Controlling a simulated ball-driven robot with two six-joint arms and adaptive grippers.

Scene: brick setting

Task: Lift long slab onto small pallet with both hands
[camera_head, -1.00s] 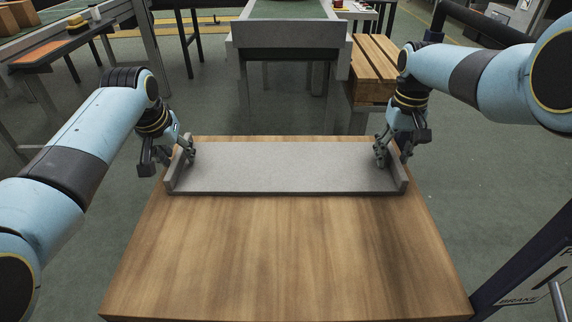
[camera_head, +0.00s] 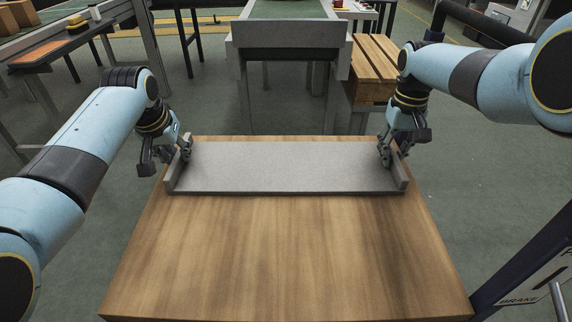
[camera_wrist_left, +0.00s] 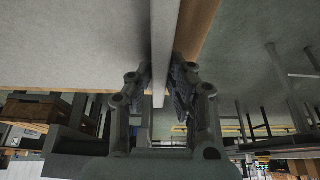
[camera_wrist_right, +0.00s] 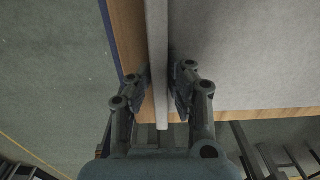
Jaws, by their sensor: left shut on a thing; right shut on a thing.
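The long grey slab (camera_head: 285,170) lies flat on the wooden table, with a raised lip along each short end. My left gripper (camera_head: 183,153) is at the far part of its left lip. The left wrist view shows the left fingers (camera_wrist_left: 160,95) shut on that lip (camera_wrist_left: 165,40). My right gripper (camera_head: 393,155) is at the far part of the right lip. The right wrist view shows the right fingers (camera_wrist_right: 160,90) shut on that lip (camera_wrist_right: 157,45).
The wooden table (camera_head: 285,260) is bare in front of the slab. A slatted wooden pallet or crate (camera_head: 375,65) stands behind at the right. A grey conveyor end (camera_head: 290,35) is behind the table. A dark post (camera_head: 525,265) stands at the lower right.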

